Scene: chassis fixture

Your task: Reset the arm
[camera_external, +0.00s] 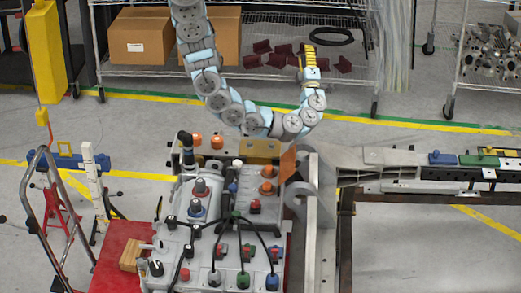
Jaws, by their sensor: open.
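My arm, with pale blue links and round grey joint caps, comes in from the top of the picture. It dips in a curve behind the chassis fixture (215,235) and rises again on the right. My gripper (309,64) is at the raised end, with yellow ribbed parts, against the lower shelf. It is small here and its fingers are hard to make out. It is open, and I see nothing held in it. The fixture carries black, blue, red and orange knobs and black cables. It stands in front of and below the arm.
A wire shelf (350,80) behind holds cardboard boxes (140,35) and dark red brackets (282,56). A grey beam (370,160) with coloured blocks runs right from the fixture. Floor lies clear around the beam.

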